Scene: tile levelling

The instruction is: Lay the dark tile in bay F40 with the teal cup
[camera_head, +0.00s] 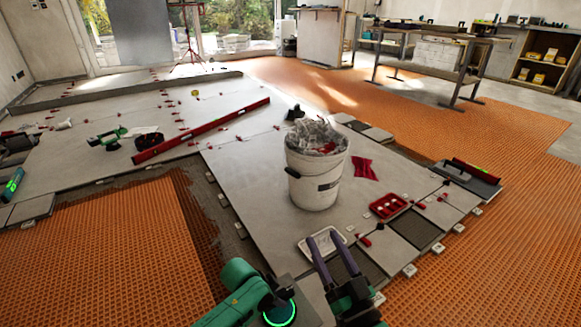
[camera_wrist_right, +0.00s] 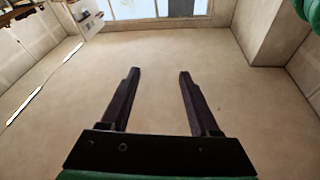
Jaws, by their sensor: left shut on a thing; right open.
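My right gripper (camera_head: 325,242) is open and empty at the bottom middle of the head view. Its two dark fingers also show spread apart in the right wrist view (camera_wrist_right: 157,75), with nothing between them. A green part of my arm with a lit ring is left of it; my left gripper's fingers and whatever they hold do not show. Dark open bays (camera_head: 415,229) lie in the tile row at the right; I cannot read which is F40. A green-and-black tool (camera_head: 108,138) lies on the far-left slabs; I cannot tell whether it is the teal cup. I cannot pick out the dark tile.
A white bucket (camera_head: 314,180) of scraps stands on the large slab. A white tray (camera_head: 322,243), a red tray (camera_head: 388,206) and a red cloth (camera_head: 364,169) lie nearby. A long red level (camera_head: 205,130) lies behind. Orange matting (camera_head: 110,250) is clear at the left.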

